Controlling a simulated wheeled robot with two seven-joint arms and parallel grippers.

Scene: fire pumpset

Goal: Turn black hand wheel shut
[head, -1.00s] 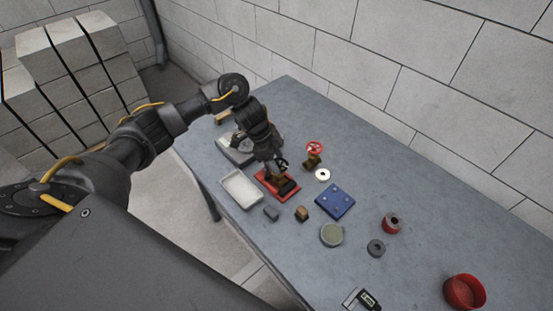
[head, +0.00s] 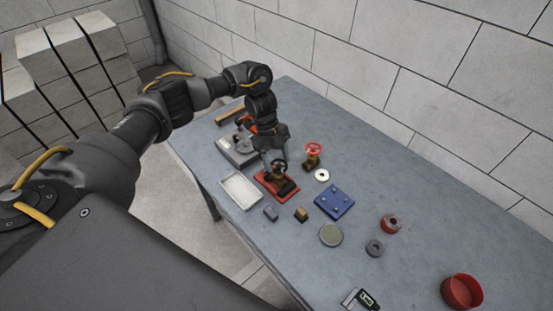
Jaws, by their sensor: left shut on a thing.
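The black hand wheel (head: 280,167) sits on top of a brass valve that stands on a red base plate (head: 264,189) on the grey table. My left gripper (head: 277,163) points down at the wheel from above and is shut on it; the fingers are small and partly merge with the dark wheel. A second valve with a red hand wheel (head: 314,149) stands apart to the right of it. My right gripper is not in view.
A white tray (head: 241,191), a grey block (head: 270,213) and a brass block (head: 301,214) lie in front. A blue plate (head: 335,201), a round dish (head: 331,235) and a red bowl (head: 462,291) lie to the right.

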